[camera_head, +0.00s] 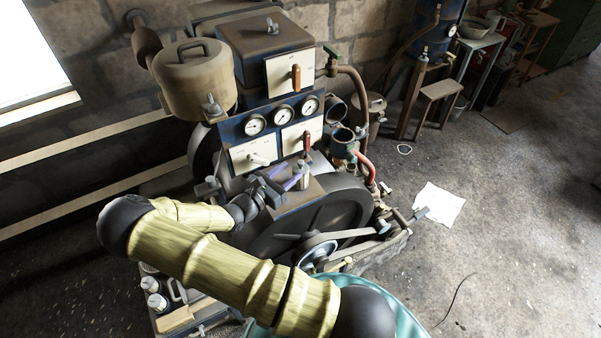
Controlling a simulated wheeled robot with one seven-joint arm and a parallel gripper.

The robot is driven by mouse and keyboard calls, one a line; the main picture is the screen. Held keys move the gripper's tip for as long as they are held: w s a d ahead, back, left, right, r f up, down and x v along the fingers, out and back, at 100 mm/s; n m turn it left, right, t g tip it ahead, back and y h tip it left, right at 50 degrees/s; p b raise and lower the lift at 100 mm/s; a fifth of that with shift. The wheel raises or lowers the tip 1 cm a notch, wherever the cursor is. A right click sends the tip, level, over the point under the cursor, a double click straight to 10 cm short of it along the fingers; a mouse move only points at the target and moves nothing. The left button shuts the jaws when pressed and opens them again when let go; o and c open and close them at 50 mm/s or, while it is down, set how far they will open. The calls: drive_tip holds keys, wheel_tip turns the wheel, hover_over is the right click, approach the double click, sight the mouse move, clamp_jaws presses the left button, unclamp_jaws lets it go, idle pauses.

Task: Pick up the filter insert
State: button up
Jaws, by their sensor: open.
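My gripper (286,178) is open, its two purple fingers pointing right over the engine's front, below the gauge panel. A small grey upright cylinder (303,180) stands just beyond the fingertips on a flat block. It may be the filter insert, but it is too small to tell. I cannot tell whether the fingers touch it or stand around it. My forearm hides part of the engine's lower left.
The gauge panel (230,133) rises close behind my gripper, with a red-handled lever (306,144) just above it. A large dark flywheel (335,212) lies below right. A tray with white-capped bottles (154,292) is at lower left. The floor at right is mostly clear, with a paper sheet (438,204).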

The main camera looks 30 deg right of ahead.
sight(298, 165)
drive_tip(key=shift+d, duration=0.1)
drive_tip(key=p+x, duration=0.2)
drive_tip(key=x, duration=0.2)
drive_tip(key=shift+s+d+r+p, duration=0.15)
drive_tip(key=shift+d+r+p, duration=0.2)
drive_tip(key=shift+d+p, duration=0.05)
drive_tip(key=shift+d+f, duration=0.15)
drive_tip(key=shift+d, duration=0.05)
clamp_jaws()
